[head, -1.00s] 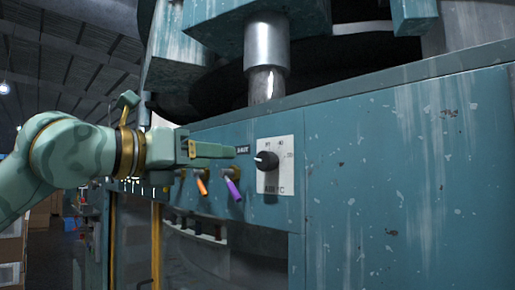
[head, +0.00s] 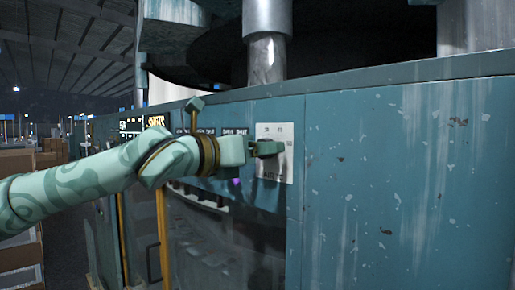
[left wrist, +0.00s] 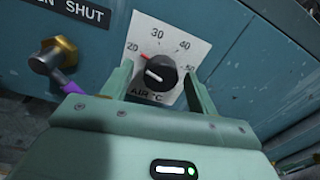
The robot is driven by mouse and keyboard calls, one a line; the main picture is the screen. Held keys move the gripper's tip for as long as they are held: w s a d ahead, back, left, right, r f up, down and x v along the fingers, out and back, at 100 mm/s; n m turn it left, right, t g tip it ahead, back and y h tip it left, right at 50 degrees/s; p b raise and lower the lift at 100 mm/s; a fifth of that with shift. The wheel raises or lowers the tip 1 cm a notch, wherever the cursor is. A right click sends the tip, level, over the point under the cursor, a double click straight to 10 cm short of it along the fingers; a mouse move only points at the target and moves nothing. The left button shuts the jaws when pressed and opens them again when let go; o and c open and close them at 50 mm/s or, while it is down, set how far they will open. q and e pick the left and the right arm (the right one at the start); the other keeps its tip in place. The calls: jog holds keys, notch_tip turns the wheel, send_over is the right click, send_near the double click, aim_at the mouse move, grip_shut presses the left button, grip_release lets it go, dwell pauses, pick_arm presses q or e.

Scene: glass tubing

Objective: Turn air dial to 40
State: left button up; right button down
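The air dial is a black knob (left wrist: 161,73) on a white plate (left wrist: 175,40) marked 20, 30, 40, 50 and "AIR °C". A red mark shows at the knob's upper left, near 20, and a white line on the knob points left. My left gripper (left wrist: 158,88) is open, with one finger on each side of the knob. I cannot tell whether the fingers touch it. In the head view my left gripper (head: 267,148) is in front of the plate (head: 280,165) and hides the knob. My right gripper is not in view.
The plate is on a worn teal panel (head: 400,170). A brass valve with a purple lever (left wrist: 68,87) sits left of the dial, below an "OPEN SHUT" style label (left wrist: 75,16), partly cut off. A metal column (head: 267,45) rises behind the panel's top edge.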

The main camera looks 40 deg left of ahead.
pick_arm(q)
jog(key=shift+s, duration=0.1)
jog(key=c, duration=0.9)
jog(key=shift+o, duration=0.2)
jog(key=m+b, duration=1)
jog(key=m, duration=0.9)
jog(key=shift+r+b, duration=0.1)
jog(key=shift+b, duration=0.3)
jog(key=shift+m, duration=0.4)
jog(key=o, duration=1)
